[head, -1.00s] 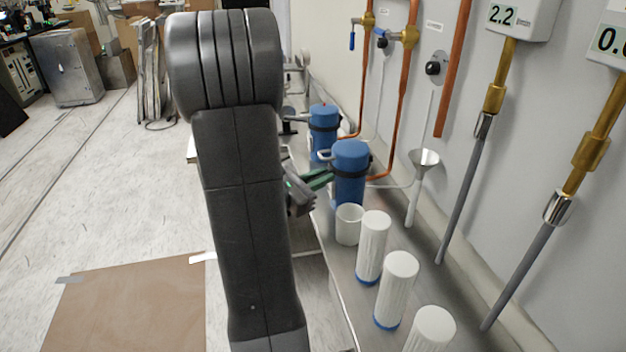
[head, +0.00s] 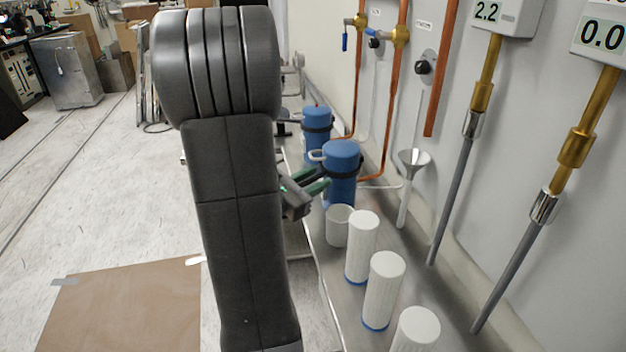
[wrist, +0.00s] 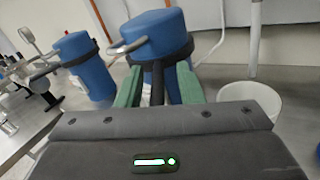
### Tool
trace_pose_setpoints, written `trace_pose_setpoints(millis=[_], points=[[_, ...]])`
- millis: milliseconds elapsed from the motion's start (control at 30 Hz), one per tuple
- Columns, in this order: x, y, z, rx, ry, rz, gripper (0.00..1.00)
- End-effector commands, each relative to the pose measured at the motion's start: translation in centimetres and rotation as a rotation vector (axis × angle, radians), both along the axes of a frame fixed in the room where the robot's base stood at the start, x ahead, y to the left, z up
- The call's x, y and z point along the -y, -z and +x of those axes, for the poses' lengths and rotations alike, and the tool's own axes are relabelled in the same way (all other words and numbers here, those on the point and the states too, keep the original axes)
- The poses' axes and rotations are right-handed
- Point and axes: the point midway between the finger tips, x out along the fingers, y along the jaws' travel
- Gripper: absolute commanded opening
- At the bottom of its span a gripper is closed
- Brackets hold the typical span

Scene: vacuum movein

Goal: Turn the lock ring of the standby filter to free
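Two blue filter housings with dark bands stand along the bench, a near one (head: 341,156) and a far one (head: 316,118). I cannot tell from any label which is standby. The near housing also shows in the wrist view (wrist: 155,32), with a pale loop handle (wrist: 128,47) sticking out to the left at its dark band (wrist: 168,55). My gripper (head: 322,181) is beside the near housing, below its band. In the wrist view its green fingers (wrist: 158,88) are spread apart, with the lower blue body showing between them. Whether they touch it is unclear.
A white cup (head: 338,226) stands close to my gripper, and it also shows in the wrist view (wrist: 252,98). Several white cartridges (head: 384,290) line the bench nearer me. A funnel (head: 414,160) and copper pipes (head: 397,90) are along the wall.

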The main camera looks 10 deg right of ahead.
Motion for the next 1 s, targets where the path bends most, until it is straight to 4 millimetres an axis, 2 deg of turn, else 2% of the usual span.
trace_pose_setpoints(millis=[333, 1000], points=[[-0.6, 0.0, -0.2, 0.002, -0.002, -0.001, 0.33], [-7.2, 0.0, -4.3, 0.001, -0.005, 0.0, 0.33]])
